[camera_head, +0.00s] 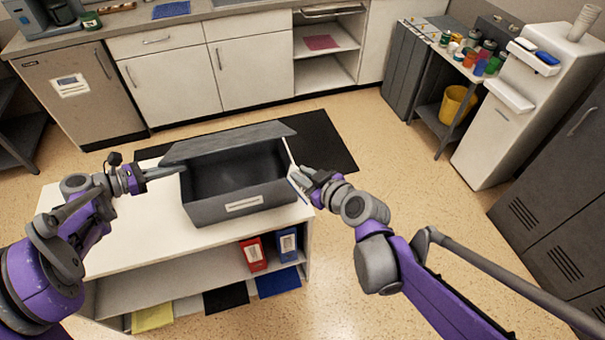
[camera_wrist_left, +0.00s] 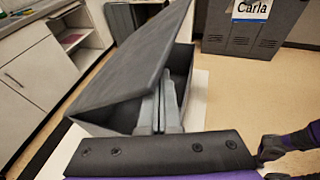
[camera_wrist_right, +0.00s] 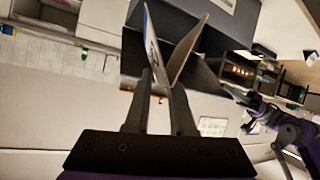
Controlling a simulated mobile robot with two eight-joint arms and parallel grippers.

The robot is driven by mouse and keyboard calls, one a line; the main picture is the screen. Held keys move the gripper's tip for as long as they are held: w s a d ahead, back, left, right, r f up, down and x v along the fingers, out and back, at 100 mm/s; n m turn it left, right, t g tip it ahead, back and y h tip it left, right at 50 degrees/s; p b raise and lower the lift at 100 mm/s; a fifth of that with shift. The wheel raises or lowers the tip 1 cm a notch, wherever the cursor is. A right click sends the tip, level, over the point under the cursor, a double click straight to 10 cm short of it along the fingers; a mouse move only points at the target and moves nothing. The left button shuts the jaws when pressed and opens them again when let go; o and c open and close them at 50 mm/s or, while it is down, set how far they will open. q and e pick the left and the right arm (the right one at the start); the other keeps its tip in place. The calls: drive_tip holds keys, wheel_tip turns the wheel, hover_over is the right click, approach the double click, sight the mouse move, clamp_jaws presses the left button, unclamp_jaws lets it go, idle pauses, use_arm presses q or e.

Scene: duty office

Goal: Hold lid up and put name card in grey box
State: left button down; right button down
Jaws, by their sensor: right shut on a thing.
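The grey box (camera_head: 240,203) stands on the white table, its lid (camera_head: 230,142) tilted partly open and hinged at the back. My left gripper (camera_head: 178,169) is at the box's left end, its fingers together under the raised lid edge; the left wrist view shows the fingers (camera_wrist_left: 160,103) against the opening. My right gripper (camera_head: 302,180) is by the box's right end, shut on the folded name card (camera_wrist_right: 155,45). The card reads "Carla" in the left wrist view (camera_wrist_left: 257,9). From the head it is mostly hidden, seen nearly edge-on.
The white table (camera_head: 130,235) has free room left of the box. Red and blue binders (camera_head: 253,254) stand on the shelf below. A black mat (camera_head: 325,145) lies on the floor behind. Lockers (camera_head: 560,200) stand at the right, counters at the back.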

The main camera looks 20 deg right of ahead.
sight(172, 158)
use_arm(q)
drive_tip(key=shift+w+r, duration=1.3)
drive_tip(key=shift+r, duration=0.15)
drive_tip(key=shift+w+r, duration=1.25)
drive_tip(key=shift+w, duration=0.2)
drive_tip(key=shift+w+r, duration=0.55)
drive_tip(key=shift+w, duration=0.3)
drive_tip(key=shift+w+r, duration=0.55)
drive_tip(key=shift+w, duration=0.25)
